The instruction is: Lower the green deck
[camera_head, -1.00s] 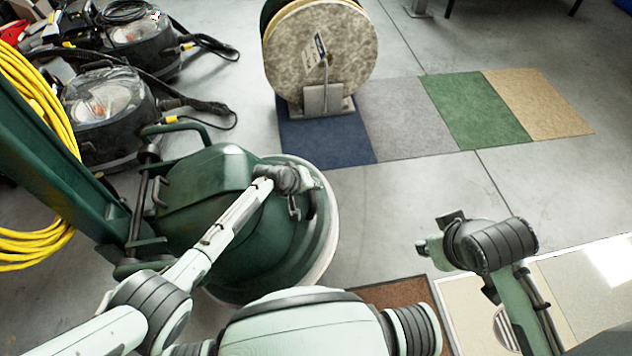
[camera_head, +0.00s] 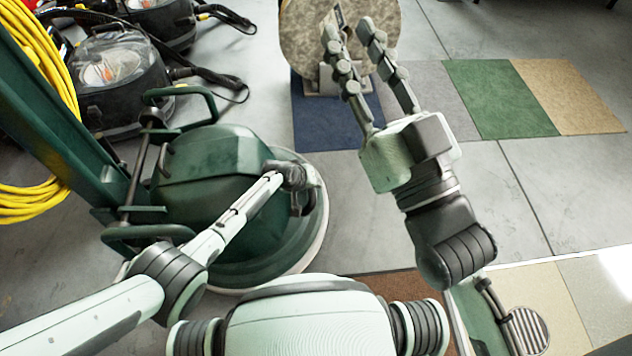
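The green deck (camera_head: 215,165) of a floor machine stands at the left centre, a dark green housing over a round skirt with a pale rim. I cannot tell whether the whole rim touches the floor. My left arm reaches over the deck. My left gripper (camera_head: 306,200) is at the deck's right side, small and partly hidden, so its fingers and any contact are unclear. My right gripper (camera_head: 349,32) is raised at the upper centre with its two fingers apart and nothing visibly between them. Its fingers overlap the speckled round pad in the picture.
The round pad (camera_head: 305,45) stands upright on a stand over a blue carpet tile (camera_head: 318,125). Grey, green (camera_head: 497,100) and tan tiles lie to its right. Grey floor is free at the right.

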